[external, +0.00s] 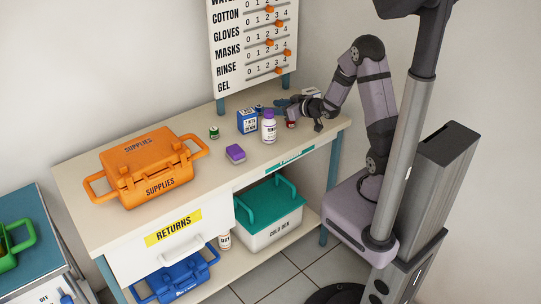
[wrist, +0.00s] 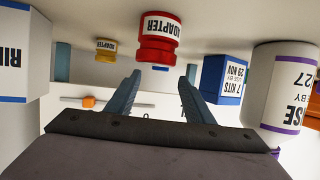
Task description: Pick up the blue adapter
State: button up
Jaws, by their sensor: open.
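No blue adapter shows clearly. In the wrist view, which is upside down, a small blue patch (wrist: 160,68) shows just past the red adapter; it may be part of the blue adapter, but I cannot tell. A small blue item (external: 259,108) shows partly behind the kit box in the external view. The red adapter (wrist: 158,38), with a white label, stands close beyond my fingers, and a yellow adapter (wrist: 106,48) stands farther off. My gripper (wrist: 163,84) is open with nothing between its fingers. In the external view my gripper (external: 284,103) is low over the bench's back right.
A blue-and-white kit box (external: 247,121) and a purple-capped bottle (external: 269,127) stand beside my gripper. A green-topped item (external: 214,132), a purple item (external: 235,153) and an orange supplies case (external: 150,170) are left. A counting board (external: 252,45) stands behind. The front bench edge is clear.

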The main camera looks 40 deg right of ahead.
jog(key=shift+p+x, duration=0.3)
jog(key=shift+x, duration=2.8)
jog(key=shift+f, duration=0.1)
jog(key=shift+c, duration=0.3)
jog(key=c, duration=1.1)
